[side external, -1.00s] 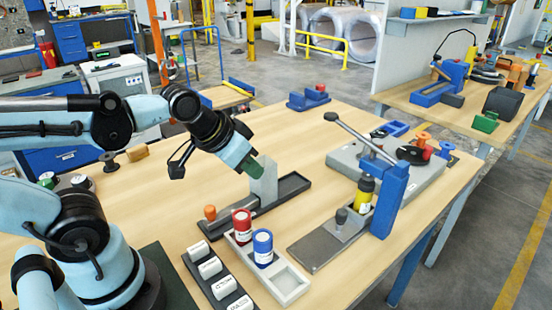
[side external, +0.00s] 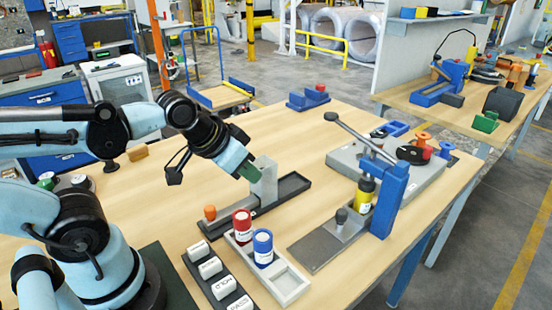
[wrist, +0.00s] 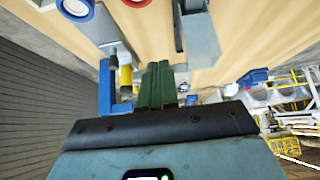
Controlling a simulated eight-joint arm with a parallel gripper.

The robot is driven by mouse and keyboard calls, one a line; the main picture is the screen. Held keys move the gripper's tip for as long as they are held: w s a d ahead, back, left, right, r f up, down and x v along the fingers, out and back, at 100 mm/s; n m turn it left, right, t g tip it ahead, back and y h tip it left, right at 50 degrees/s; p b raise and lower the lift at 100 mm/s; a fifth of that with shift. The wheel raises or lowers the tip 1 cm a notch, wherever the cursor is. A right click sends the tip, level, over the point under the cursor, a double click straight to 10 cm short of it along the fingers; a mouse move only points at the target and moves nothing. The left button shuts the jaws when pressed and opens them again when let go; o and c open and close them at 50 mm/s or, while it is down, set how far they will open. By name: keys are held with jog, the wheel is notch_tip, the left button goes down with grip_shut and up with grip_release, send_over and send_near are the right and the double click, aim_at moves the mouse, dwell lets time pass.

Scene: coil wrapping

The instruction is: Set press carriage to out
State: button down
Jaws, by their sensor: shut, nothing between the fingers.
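The blue press (side external: 391,200) stands at the right of the table with its lever (side external: 360,138) raised to the upper left. A grey plate (side external: 312,250) runs out from its foot, and a dark knob (side external: 341,215) stands on the carriage there. A yellow piece with a black top (side external: 364,192) is at the press head. The press also shows in the wrist view (wrist: 106,88). My gripper (side external: 252,170) has dark green fingers, shut and empty, above the table left of the press. Its fingers are together in the wrist view (wrist: 156,84).
A grey upright block (side external: 264,183) on a black tray (side external: 290,187) stands close to my gripper. A grey holder (side external: 290,284) with a red cylinder (side external: 242,226) and a blue cylinder (side external: 263,248) lies in front of it. A grey unit (side external: 415,175) sits behind the press.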

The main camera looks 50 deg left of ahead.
jog(key=c, duration=1.8)
grip_release()
jog(key=shift+o, duration=1.2)
jog(key=shift+w, duration=0.1)
jog(key=o, duration=0.7)
jog(key=w+d+r, duration=0.1)
jog(key=w+r+g, duration=0.1)
jog(key=shift+w+d+r, duration=0.15)
jog(key=shift+w+d, duration=0.15)
jog(key=shift+d, duration=0.05)
jog(key=g, duration=0.6)
send_near(342, 211)
notch_tip(342, 211, down, 10)
jog(key=shift+w+f, duration=0.1)
grip_shut()
